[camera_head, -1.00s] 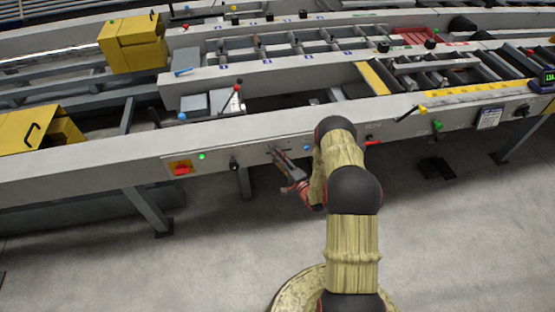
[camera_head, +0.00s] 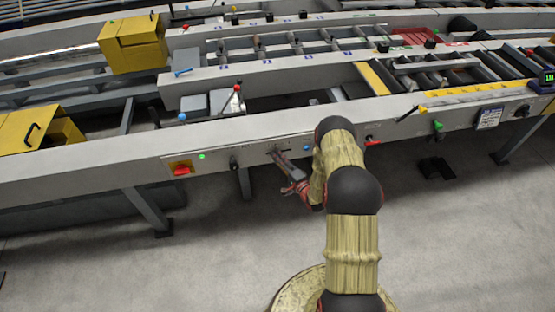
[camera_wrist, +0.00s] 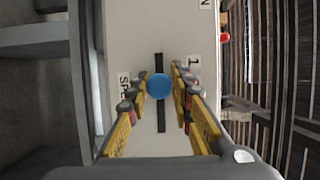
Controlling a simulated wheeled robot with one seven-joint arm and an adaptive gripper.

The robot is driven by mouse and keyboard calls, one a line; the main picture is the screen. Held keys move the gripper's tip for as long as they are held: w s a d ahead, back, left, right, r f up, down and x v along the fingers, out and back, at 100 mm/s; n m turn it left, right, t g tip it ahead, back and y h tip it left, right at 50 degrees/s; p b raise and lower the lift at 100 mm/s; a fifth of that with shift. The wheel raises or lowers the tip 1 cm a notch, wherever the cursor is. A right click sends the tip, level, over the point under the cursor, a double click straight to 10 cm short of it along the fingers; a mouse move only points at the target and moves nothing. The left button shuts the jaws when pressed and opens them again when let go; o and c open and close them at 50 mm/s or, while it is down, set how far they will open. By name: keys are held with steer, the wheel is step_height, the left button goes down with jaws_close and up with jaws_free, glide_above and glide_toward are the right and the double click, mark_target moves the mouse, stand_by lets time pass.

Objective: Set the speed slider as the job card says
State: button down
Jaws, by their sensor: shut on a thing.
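The speed slider's blue round knob (camera_wrist: 159,87) sits on a straight black slot (camera_wrist: 160,122) in the pale front panel. It is a little above the middle of the visible slot in the wrist view. My gripper (camera_wrist: 160,89) is shut on the knob, with a finger on each side of it. In the head view my gripper (camera_head: 276,152) reaches the front panel and hides the knob. Labels beside the slot are partly covered by the fingers; "SPE" and a "1" show. The job card (camera_head: 489,118) is on the panel at right, its text too small to read.
A small display (camera_head: 548,77) glows at far right.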

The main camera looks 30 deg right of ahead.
steer(key=shift+s+f, duration=0.1)
steer(key=shift+f, duration=0.05)
steer(key=d, duration=0.2)
steer(key=s+d+b, duration=0.1)
steer(key=d, duration=0.3)
steer(key=shift+s, duration=0.35)
steer(key=c, duration=1.6)
jaws_free()
steer(key=shift+d, duration=0.15)
steer(key=s, duration=0.4)
steer(key=s+d, duration=0.1)
steer(key=s, duration=0.7)
steer(key=shift+d, duration=0.15)
